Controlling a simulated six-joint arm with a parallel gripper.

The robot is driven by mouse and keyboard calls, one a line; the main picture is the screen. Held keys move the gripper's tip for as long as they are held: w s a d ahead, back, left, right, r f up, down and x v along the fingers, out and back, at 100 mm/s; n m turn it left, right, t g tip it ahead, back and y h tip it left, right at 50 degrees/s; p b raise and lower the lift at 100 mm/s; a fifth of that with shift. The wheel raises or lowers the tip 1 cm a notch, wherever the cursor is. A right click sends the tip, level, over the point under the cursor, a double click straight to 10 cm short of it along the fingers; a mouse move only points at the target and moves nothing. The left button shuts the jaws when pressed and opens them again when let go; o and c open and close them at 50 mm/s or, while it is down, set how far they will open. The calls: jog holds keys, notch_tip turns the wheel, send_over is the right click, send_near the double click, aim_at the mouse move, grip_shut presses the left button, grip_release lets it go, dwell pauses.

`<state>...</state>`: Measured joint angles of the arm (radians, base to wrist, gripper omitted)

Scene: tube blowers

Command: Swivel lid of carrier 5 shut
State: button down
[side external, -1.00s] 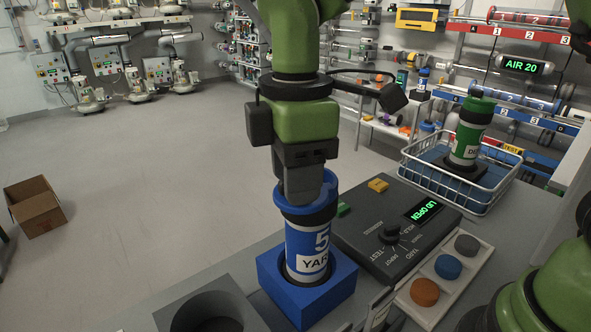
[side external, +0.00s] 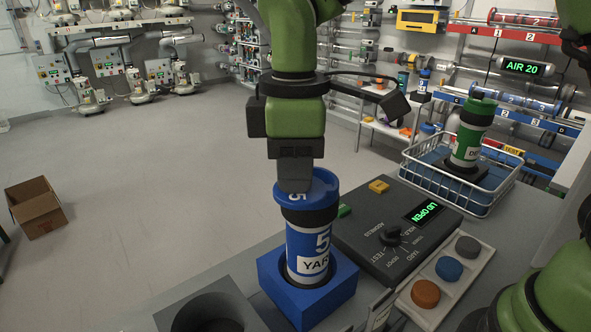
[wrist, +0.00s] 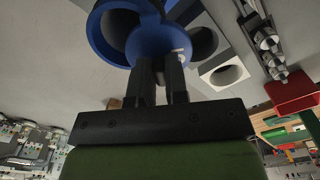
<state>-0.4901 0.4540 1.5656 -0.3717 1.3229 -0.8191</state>
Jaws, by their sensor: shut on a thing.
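Carrier 5 (side external: 309,250) is a blue and white cylinder marked "5 YAR", standing upright in a blue square holder (side external: 338,286). Its blue lid (side external: 325,190) sits at the top and bears a small "5". My gripper (side external: 295,186) points down at the lid and is shut on it at its left side. In the wrist view the gripper fingers (wrist: 160,82) meet the blue lid (wrist: 150,52), beside a blue ring with an open hole. The dark control box's display (side external: 424,211) reads "LID OPEN".
A dark round opening (side external: 208,312) lies left of the blue holder. Right of the control box are orange, blue and grey buttons (side external: 448,268). A wire basket (side external: 478,204) with a green carrier (side external: 470,135) stands behind. A cardboard box (side external: 36,207) lies on the floor.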

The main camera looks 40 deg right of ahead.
jog(key=m, duration=0.2)
jog(key=w+d+m, duration=0.1)
jog(key=m, duration=0.2)
jog(key=shift+w+d+m, duration=0.2)
jog(key=shift+d+m, duration=0.1)
jog(key=shift+w+d+m, duration=0.1)
jog(key=shift+d+m, duration=0.2)
jog(key=shift+m, duration=0.55)
jog(key=shift+w+d+m, duration=0.1)
jog(key=shift+d+m, duration=0.2)
jog(key=shift+m, duration=0.6)
jog(key=shift+d+m, duration=0.3)
jog(key=shift+m, duration=0.55)
jog(key=c, duration=1.1)
grip_release()
notch_tip(320, 180, up, 10)
jog(key=shift+d, duration=0.1)
